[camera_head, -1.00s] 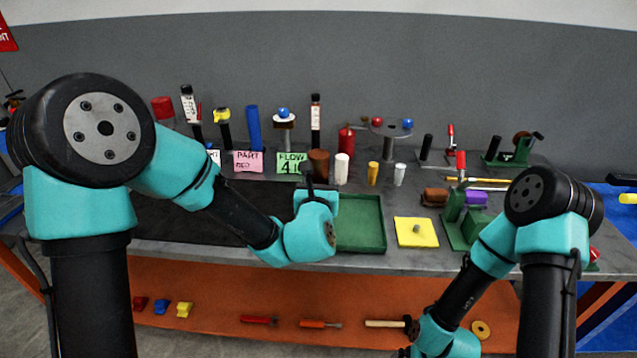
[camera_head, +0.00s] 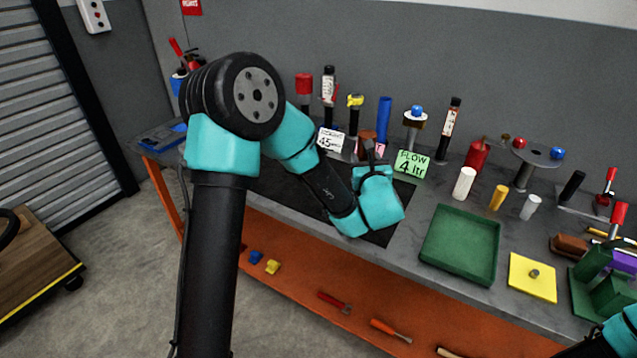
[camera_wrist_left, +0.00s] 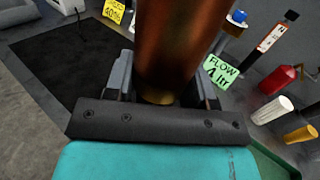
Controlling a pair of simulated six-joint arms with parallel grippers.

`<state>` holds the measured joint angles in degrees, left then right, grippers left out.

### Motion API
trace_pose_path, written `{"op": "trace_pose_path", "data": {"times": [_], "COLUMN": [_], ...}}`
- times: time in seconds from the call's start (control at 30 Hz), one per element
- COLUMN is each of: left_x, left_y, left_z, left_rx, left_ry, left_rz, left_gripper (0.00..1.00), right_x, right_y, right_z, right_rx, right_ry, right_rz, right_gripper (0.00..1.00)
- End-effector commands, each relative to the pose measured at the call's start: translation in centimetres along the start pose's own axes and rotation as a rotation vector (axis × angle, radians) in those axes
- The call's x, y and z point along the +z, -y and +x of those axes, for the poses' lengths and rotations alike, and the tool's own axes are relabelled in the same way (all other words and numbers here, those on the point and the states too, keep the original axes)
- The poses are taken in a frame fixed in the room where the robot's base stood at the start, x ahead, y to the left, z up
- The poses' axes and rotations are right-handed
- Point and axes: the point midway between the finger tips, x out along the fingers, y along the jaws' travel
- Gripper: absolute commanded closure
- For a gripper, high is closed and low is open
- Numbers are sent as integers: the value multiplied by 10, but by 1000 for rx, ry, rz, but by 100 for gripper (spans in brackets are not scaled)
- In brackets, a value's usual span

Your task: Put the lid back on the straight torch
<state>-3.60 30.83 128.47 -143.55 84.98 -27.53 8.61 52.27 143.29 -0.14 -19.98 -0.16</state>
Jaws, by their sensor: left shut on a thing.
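My left gripper (camera_wrist_left: 160,88) is shut on a copper-brown cylinder (camera_wrist_left: 178,45), which fills the upper middle of the left wrist view. A brass-coloured ring shows at its near end. In the head view the left gripper (camera_head: 370,152) is over the back of the black mat, left of the green FLOW sign, and the cylinder is mostly hidden behind it. Several upright tools stand at the back, among them a yellow-headed black one (camera_head: 354,112) and a labelled black one (camera_head: 329,84). I cannot tell which is the straight torch. My right gripper is outside the view.
The FLOW sign (camera_head: 411,164) stands just right of my left gripper. A green tray (camera_head: 460,242), a white cylinder (camera_head: 463,184), a yellow cylinder (camera_head: 498,197) and a yellow plate (camera_head: 532,278) are further right. The black mat (camera_head: 292,196) has free room.

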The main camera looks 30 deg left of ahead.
Motion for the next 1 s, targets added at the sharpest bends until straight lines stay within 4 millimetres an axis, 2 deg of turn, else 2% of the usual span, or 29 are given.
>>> {"op": "trace_pose_path", "data": {"times": [0.03, 0.2, 0.3, 0.4, 0.53, 0.87, 1.0], "left_x": [-1, -6, -9, -10, -11, -11, -12], "left_y": [-17, -70, -94, -110, -118, -118, -118], "left_z": [12, 42, 52, 58, 61, 62, 72], "left_rx": [59, 241, 323, 376, 402, 403, 404], "left_ry": [4, 5, 4, 4, 4, 4, 5], "left_rz": [0, 10, 17, 23, 25, 25, 24], "left_gripper": [100, 100, 100, 100, 100, 100, 100], "right_x": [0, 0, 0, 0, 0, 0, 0], "right_y": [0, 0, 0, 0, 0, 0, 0], "right_z": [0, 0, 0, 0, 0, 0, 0], "right_rx": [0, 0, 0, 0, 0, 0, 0], "right_ry": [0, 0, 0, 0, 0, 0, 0], "right_rz": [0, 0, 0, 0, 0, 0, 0], "right_gripper": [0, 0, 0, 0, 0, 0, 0]}}
